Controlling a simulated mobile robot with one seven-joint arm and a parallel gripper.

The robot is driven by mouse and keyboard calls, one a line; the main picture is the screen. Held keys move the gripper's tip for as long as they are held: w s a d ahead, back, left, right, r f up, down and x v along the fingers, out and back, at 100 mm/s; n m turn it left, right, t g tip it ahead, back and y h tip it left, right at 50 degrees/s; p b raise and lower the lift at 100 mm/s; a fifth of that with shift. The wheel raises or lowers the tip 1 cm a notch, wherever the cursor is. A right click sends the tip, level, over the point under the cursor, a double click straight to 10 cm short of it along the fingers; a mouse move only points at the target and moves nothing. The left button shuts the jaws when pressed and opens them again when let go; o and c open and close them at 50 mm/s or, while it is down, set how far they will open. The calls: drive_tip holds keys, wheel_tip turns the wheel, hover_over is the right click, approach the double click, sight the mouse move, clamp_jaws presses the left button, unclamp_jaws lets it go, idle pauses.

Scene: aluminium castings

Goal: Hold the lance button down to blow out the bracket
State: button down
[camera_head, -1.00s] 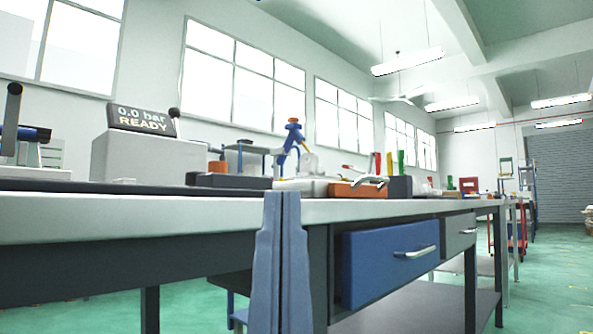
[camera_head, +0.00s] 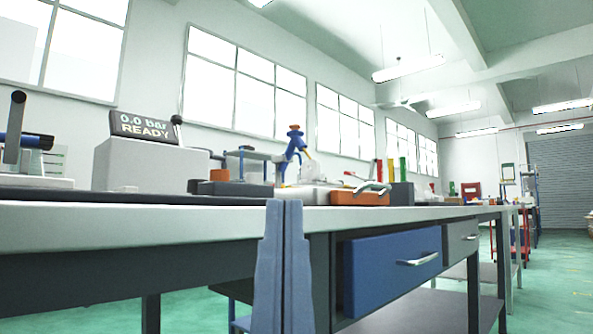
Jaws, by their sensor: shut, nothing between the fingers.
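A blue upright tool with an orange cap (camera_head: 296,129) stands at the back of the workbench; it looks like the lance, its cap perhaps the button. A thin yellow part slants down to its right. My gripper (camera_head: 284,202) shows at the bottom middle as two blue-grey fingers pressed together, pointing up, with nothing between them. It is in front of the bench's front edge, its tips about level with the top, apart from the lance. I cannot pick out the bracket for sure; the bench top is seen almost edge-on.
A display (camera_head: 145,127) reading "0.0 bar READY" sits on a grey box (camera_head: 150,165) at the left. An orange block (camera_head: 360,198) with a silver handle lies right of the lance. The workbench (camera_head: 420,213) has a blue drawer (camera_head: 390,268). Open floor is at the right.

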wheel_tip(320, 180, up, 32)
drive_tip(key=p, duration=3.1)
drive_tip(key=shift+p, duration=0.3)
